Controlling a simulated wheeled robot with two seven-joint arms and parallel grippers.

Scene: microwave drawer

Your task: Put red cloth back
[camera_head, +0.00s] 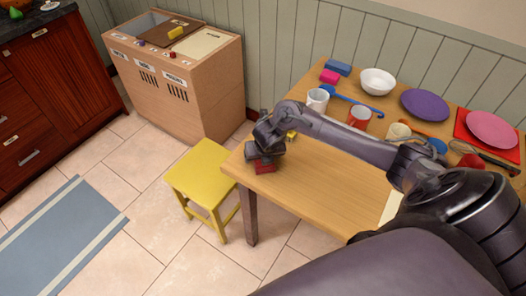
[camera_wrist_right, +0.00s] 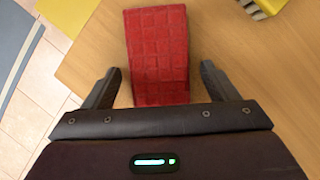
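The red cloth (camera_head: 264,166) lies on the wooden table (camera_head: 310,205) near its left corner. In the right wrist view the cloth (camera_wrist_right: 158,50) is a folded red strip with a grid pattern. My right gripper (camera_head: 264,151) is directly over the cloth. In the wrist view its two fingers (camera_wrist_right: 158,88) are spread wide, one on each side of the cloth's near end, with visible gaps to it. The near end of the cloth is partly hidden by the gripper body. My left gripper is not in view.
Cups (camera_head: 359,117), a white bowl (camera_head: 377,82), a purple plate (camera_head: 425,105) and a pink plate (camera_head: 492,130) stand along the table's back. A yellow stool (camera_head: 200,172) stands left of the table. A wooden cabinet (camera_head: 185,85) is behind it. The table's front middle is mostly clear.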

